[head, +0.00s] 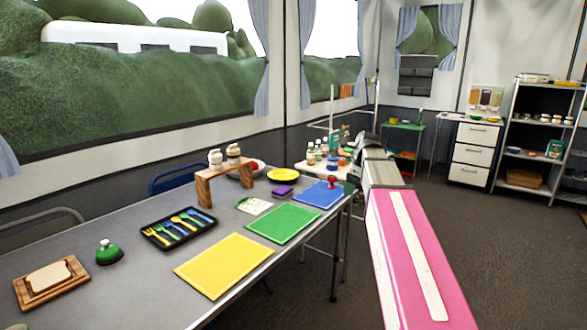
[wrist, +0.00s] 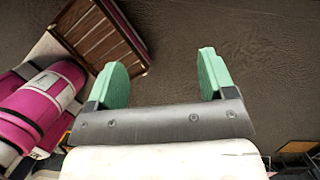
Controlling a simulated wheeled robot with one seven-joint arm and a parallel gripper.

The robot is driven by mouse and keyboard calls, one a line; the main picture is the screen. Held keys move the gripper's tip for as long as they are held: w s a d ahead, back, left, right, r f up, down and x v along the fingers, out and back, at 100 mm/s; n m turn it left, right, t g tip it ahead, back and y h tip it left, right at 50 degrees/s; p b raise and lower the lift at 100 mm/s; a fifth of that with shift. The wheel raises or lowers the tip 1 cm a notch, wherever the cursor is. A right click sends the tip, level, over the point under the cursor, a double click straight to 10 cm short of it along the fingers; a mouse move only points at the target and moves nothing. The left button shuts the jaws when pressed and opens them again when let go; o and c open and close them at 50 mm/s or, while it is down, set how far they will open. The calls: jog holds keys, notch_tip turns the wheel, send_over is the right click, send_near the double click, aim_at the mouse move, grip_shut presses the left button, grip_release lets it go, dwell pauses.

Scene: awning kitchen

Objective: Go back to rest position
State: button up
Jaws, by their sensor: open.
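My gripper (wrist: 160,80) shows in the wrist view with its two green fingers spread wide apart. Nothing is between them, and dark floor lies behind them. In the head view my pink arm stretches out to the right of the long grey table (head: 120,240), and the gripper at its far end cannot be made out clearly.
A slatted wooden object (wrist: 105,35) is near my gripper. Shelves (head: 512,120) stand at the back right, with open floor before them.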

jog(key=s+f+n+h, duration=0.1)
jog(key=s+f+n, duration=0.5)
jog(key=f, duration=0.4)
jog(key=s+a+f+n+h, duration=0.1)
jog(key=s+f+n, duration=0.6)
jog(key=f+n, duration=0.2)
jog(key=s+a+f+n+g+h, duration=0.1)
jog(key=s+f+n, duration=0.6)
jog(key=f, duration=0.4)
jog(key=shift+a+f, duration=0.25)
jog(key=shift+f, duration=0.15)
